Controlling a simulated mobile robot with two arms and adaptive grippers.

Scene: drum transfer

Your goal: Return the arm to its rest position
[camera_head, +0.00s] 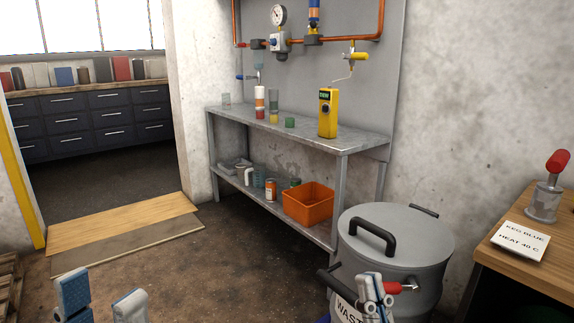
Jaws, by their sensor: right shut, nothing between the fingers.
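My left gripper (102,297) is at the bottom left edge, over the floor. Its two blue-and-white fingers stand apart with nothing visible between them. My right gripper (374,291) is at the bottom, in front of the grey lidded waste drum (420,240). Its fingers are close together and hold nothing. A red-handled lever (393,287) on the drum's side shows just right of these fingers; I cannot tell whether they touch it. The gripper partly hides the drum's white label. Most of both arms is out of view.
A metal bench (215,115) stands against the wall, with a yellow device (328,113) on top and an orange bin (308,203) on its lower shelf. A wooden table (530,275) with a sign (520,241) is at the right. The middle floor is clear.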

